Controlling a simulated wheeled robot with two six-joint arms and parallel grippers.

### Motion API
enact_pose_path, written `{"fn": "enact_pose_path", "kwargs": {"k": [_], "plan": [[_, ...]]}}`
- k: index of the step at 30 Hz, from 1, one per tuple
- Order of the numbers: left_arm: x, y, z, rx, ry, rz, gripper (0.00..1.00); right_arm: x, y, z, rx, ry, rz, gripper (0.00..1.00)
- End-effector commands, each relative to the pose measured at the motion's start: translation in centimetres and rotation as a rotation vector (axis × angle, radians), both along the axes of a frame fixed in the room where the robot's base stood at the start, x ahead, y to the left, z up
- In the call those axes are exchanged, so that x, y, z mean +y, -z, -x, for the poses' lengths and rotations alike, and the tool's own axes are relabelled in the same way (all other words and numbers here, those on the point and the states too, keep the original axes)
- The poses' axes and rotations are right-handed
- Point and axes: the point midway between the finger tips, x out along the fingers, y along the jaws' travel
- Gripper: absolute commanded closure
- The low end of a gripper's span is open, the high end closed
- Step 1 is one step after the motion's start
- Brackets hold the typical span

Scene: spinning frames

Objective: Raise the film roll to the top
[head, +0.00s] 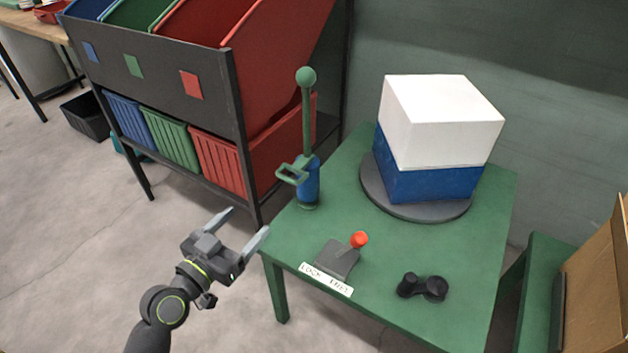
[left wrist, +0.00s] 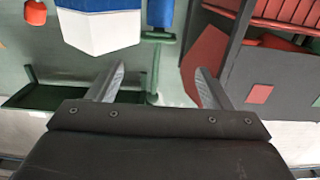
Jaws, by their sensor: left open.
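The film roll (head: 309,184) is a blue cylinder low on a green post (head: 307,120) with a ball on top. A green loop handle (head: 293,173) sticks out to its left. The roll also shows in the left wrist view (left wrist: 160,13), upside down at the top edge. On the table in front is a grey lever plate (head: 337,258) with a red knob (head: 359,240) and a label (head: 326,279) that seems to read LOCK FREE. My left gripper (head: 248,226) is open and empty, left of the table and apart from the roll. My right gripper is out of view.
A white and blue box (head: 430,180) stands on a round grey turntable (head: 420,209) right of the post. A dark two-knobbed object (head: 422,287) lies at the table's front. A bin rack (head: 150,75) stands close behind left. A cardboard box (head: 600,285) is at far right.

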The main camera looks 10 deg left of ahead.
Motion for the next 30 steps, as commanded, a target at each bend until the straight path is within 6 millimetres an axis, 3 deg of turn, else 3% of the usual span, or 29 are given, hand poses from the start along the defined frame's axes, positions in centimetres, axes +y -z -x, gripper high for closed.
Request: {"fn": "enact_pose_path", "kwargs": {"k": [8, 24, 30], "plan": [[-0.9, -0.7, -2.0, -0.017, 0.006, 0.003, 0.27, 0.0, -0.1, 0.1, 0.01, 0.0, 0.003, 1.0], [-4.7, -0.5, -12.4, -0.015, 0.007, 0.002, 0.27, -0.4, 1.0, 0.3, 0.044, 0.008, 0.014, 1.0], [-5.7, -0.4, -15.1, -0.014, 0.006, 0.0, 0.27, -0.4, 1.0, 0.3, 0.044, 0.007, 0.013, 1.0]]}}
